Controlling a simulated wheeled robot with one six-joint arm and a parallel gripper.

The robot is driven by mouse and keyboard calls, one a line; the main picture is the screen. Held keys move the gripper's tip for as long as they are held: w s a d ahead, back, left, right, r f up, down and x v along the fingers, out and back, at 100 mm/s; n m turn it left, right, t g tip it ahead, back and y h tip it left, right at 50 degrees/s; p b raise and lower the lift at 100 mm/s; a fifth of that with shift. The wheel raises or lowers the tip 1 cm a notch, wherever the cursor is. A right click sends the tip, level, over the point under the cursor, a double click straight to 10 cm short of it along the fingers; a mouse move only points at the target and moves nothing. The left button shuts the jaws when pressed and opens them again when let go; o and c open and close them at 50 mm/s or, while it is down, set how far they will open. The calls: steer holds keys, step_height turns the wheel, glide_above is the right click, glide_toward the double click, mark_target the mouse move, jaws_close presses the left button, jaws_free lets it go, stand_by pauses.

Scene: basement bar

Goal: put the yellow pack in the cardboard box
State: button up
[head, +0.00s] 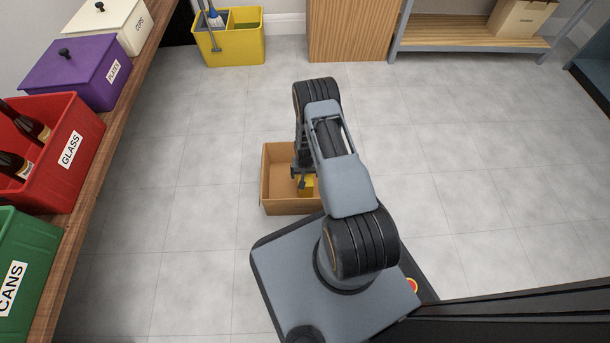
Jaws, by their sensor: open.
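An open cardboard box (268,180) stands on the floor in front of my base in the head view. The yellow pack (308,186) shows inside the box's outline, towards its right side and partly hidden by my arm. My gripper (301,181) points down over the box, right at the pack, with its jaws open. My arm hides the right part of the box, and I cannot tell whether the pack touches the box floor or a finger.
A wooden counter along the left holds green (22,262), red (60,150), purple (82,70) and cream bins (115,22). A yellow mop bucket (235,45) stands at the back. The tiled floor between is clear.

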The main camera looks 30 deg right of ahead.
step_height(320, 180, up, 8)
steer(key=p, duration=0.3)
steer(key=shift+r, duration=0.15)
steer(key=a+r+n+t, duration=0.1)
steer(key=a+r, duration=0.1)
steer(key=r, duration=1.1)
steer(key=a+r+n, duration=0.1)
steer(key=a+r, duration=0.1)
steer(key=r, duration=1.2)
steer(key=s+a+r+n, duration=0.1)
steer(key=s+a+r, duration=0.1)
steer(key=s+r, duration=0.6)
steer(key=s+a+r+n+t, duration=0.1)
steer(key=s+a+r, duration=0.2)
steer(key=s+r, duration=0.5)
steer(key=shift+n+t, duration=0.3)
steer(key=shift+w+a, duration=0.1)
